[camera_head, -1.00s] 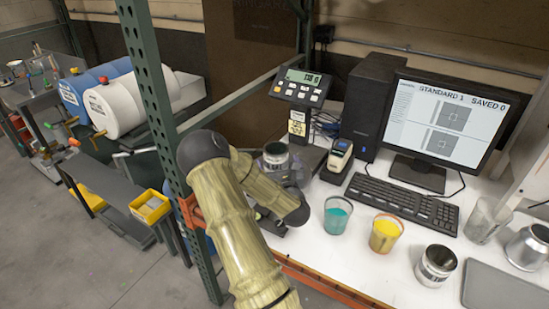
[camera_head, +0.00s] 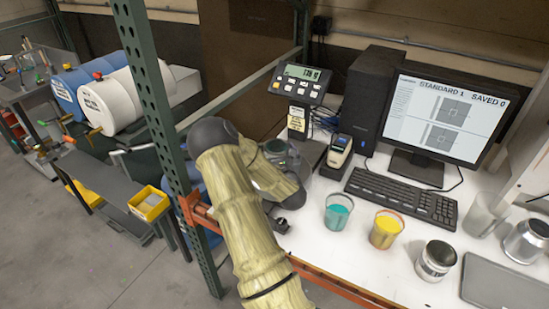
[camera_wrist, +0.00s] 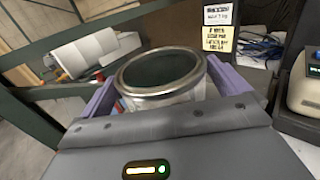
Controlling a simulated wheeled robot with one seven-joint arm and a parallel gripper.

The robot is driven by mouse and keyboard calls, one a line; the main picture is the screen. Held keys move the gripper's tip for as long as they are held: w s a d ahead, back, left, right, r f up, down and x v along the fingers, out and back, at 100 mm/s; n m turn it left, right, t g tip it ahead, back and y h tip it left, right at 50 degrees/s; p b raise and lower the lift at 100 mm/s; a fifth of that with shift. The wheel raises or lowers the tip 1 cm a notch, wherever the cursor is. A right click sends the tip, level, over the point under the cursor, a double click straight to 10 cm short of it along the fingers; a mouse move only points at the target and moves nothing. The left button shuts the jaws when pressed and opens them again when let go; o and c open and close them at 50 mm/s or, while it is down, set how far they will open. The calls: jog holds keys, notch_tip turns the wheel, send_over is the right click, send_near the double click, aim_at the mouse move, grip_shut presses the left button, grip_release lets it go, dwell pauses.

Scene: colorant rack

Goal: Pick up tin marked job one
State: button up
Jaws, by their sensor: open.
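An open-topped metal tin (camera_wrist: 165,85) with a dark inside and a pale side stands between the fingers of my gripper (camera_wrist: 163,95) in the wrist view. The gripper's purple fingers are apart, one on each side of the tin; I cannot tell whether they touch it. No job marking can be read on it. In the head view this tin (camera_head: 279,149) shows partly behind my arm, near the scale display, and my gripper is mostly hidden there. A second metal tin (camera_head: 436,260) stands at the front right of the white bench, its marking too small to read.
A teal cup (camera_head: 338,211) and a yellow cup (camera_head: 385,229) stand on the bench between the tins. A green rack post (camera_head: 152,95) stands close left of my arm.

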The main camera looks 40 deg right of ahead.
jog(key=shift+s+d, duration=0.25)
jog(key=shift+s, duration=0.15)
jog(key=shift+w+a, duration=0.15)
jog(key=shift+w, duration=0.05)
jog(key=c, duration=1.1)
jog(key=shift+r, duration=0.3)
notch_tip(320, 180, up, 10)
jog(key=b, duration=0.2)
jog(key=shift+f, duration=0.2)
